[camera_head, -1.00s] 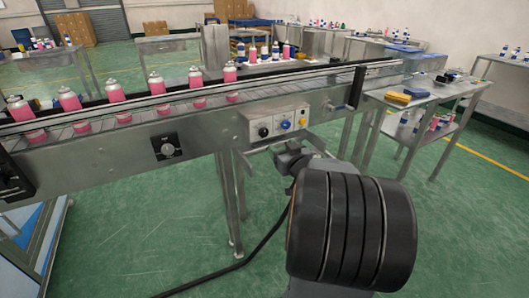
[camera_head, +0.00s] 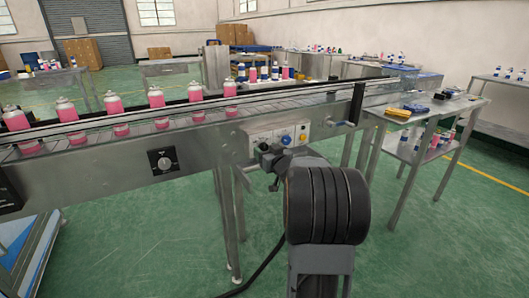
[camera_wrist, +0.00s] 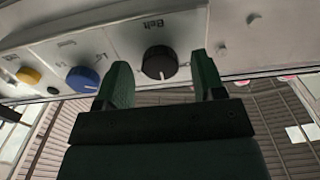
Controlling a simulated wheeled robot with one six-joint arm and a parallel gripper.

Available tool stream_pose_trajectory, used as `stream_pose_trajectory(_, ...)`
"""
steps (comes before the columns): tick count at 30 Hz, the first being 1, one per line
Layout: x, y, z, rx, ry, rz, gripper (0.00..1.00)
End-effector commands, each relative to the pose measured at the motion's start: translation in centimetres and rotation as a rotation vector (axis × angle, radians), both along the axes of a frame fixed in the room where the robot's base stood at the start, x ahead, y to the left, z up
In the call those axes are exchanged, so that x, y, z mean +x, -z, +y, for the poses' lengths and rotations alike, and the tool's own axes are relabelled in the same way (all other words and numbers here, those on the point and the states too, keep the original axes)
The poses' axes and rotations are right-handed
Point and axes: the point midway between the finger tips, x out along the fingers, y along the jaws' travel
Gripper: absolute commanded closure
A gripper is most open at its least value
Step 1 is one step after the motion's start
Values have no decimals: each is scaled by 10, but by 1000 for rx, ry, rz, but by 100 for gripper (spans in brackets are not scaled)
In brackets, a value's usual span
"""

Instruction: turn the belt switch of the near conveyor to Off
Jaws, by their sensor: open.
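The near conveyor's control panel (camera_head: 256,134) carries a row of knobs. In the wrist view, the black belt switch (camera_wrist: 159,62) sits under the upside-down word "Belt", with a small pale mark on its lower edge; I cannot read On or Off. My gripper (camera_wrist: 163,80) is open, its two dark green fingers one on each side of the knob, slightly short of it or beside it; contact cannot be told. In the head view my gripper (camera_head: 268,158) is at the panel's lower edge and partly hides the black knob.
Beside the belt switch are a blue knob (camera_wrist: 83,79) and a yellow knob (camera_wrist: 28,75). A separate black dial (camera_head: 163,159) is on the conveyor's side. Pink bottles (camera_head: 157,105) stand on the belt. A steel table (camera_head: 437,108) stands to the right.

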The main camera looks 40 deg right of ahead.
Motion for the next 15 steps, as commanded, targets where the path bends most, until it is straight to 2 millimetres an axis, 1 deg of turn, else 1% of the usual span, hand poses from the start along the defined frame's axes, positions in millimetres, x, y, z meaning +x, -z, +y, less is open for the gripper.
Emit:
stream_pose_trajectory(3, 8, 1, -1, 1, 0, 0, 37)
stream_pose_trajectory(6, 11, 0, -1, 1, 0, -1, 37)
stream_pose_trajectory(15, 12, 0, -1, 0, 0, 0, 37)
